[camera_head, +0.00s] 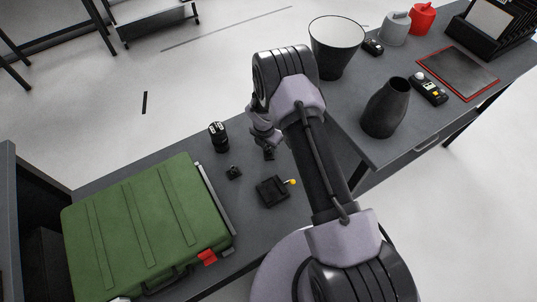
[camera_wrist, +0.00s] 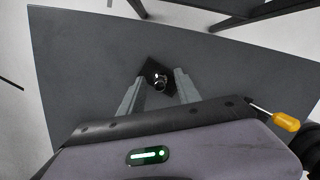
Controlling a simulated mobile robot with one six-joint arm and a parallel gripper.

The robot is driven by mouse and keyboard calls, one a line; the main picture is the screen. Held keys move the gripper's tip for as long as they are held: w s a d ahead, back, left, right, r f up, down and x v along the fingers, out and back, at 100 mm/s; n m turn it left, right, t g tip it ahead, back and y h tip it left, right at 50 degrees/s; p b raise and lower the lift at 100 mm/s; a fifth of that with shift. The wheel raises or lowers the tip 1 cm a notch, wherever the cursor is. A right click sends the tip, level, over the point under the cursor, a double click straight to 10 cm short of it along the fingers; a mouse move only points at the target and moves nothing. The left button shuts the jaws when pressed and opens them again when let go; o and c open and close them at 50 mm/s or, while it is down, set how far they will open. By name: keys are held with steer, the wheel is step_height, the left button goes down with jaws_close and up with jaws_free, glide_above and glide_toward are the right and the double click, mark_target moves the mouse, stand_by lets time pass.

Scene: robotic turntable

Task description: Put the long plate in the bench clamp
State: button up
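The bench clamp (camera_head: 272,190) appears to be the dark block with a yellow-knobbed lever on the near table in the head view. An orange-yellow handle on a metal rod (camera_wrist: 286,122) shows at the right of the wrist view. My gripper (camera_wrist: 160,77) has its two grey fingers apart with nothing held between them. Beyond the fingertips, a small dark square piece with a round shiny top (camera_wrist: 157,76) lies on the grey table. I cannot make out a long plate in either view. In the head view my arm hides most of the gripper (camera_head: 265,133).
A green case (camera_head: 135,225) fills the table's left. A black cylinder (camera_head: 219,137) and small dark pieces (camera_head: 234,172) stand between. A dark vase (camera_head: 386,108), a white-lined bucket (camera_head: 337,46) and a red-edged mat (camera_head: 458,72) occupy the right table.

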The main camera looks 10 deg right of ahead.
jaws_close()
steer(key=shift+r, duration=0.25)
step_height(320, 180, up, 9)
steer(key=p, duration=0.4)
steer(key=shift+r, duration=0.15)
steer(key=s+a+m+g+y+b, duration=0.1)
steer(key=s+m, duration=0.7)
steer(key=m, duration=0.8)
steer(key=s+a+r+m+g+y, duration=0.1)
steer(key=s+m, duration=0.7)
steer(key=m, duration=0.7)
steer(key=shift+s+a+r+m+g+b, duration=0.15)
steer(key=shift+s+a+m+g+b, duration=0.15)
steer(key=shift+s+m+b, duration=0.1)
